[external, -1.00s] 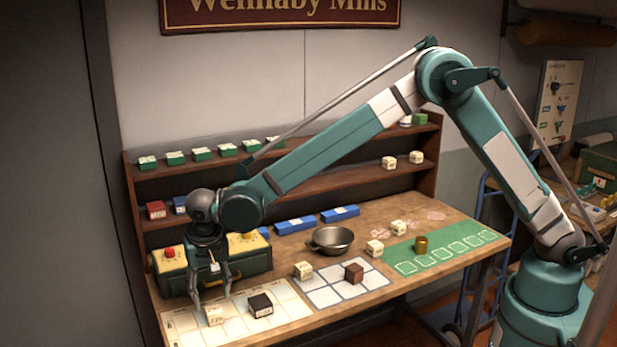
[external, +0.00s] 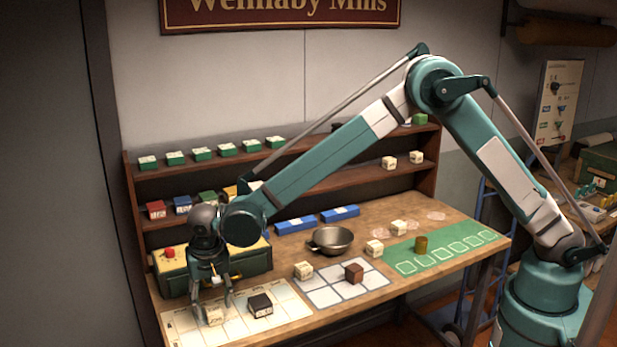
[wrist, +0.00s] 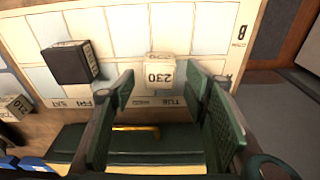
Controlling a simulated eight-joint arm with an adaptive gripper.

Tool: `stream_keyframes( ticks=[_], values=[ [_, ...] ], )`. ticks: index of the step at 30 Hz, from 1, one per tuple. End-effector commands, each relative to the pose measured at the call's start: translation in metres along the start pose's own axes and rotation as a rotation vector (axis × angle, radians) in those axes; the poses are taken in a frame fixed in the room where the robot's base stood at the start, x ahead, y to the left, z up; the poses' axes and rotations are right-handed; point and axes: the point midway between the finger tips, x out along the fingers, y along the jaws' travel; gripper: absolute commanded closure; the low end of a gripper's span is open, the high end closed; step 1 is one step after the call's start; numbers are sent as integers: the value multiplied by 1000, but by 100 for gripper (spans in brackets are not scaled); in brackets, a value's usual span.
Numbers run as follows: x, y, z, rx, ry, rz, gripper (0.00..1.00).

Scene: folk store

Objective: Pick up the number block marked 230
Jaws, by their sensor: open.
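The cream number block marked 230 (wrist: 159,70) sits on the pale calendar sheet; its number appears upside down in the wrist view. In the external view the block (external: 214,315) is at the left front of the bench, partly covered by the fingers. My gripper (external: 213,305) is open and low over it, with a finger toward each side. In the wrist view my gripper (wrist: 160,88) has its green pads apart, with the block ahead between their tips. I cannot tell whether either pad touches it.
A black block (external: 261,305) stands on the sheet to the right. A cream block marked 210 (wrist: 19,106) is farther off. The green box (external: 170,268) stands close behind my gripper. A brown block (external: 354,273) and a metal bowl (external: 331,240) are to the right.

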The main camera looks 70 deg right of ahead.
Motion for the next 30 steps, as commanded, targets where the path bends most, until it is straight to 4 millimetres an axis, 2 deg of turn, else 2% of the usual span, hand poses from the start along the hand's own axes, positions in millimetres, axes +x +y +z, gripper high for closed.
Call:
stream_keyframes(
  ticks=[6,9,27,28,30],
  values=[
    [25,1,0,0,0,0,54],
    [32,0,0,0,0,0,54],
    [35,1,0,0,0,0,54],
    [35,1,0,0,0,0,56],
    [35,1,0,0,0,0,65]
  ],
)
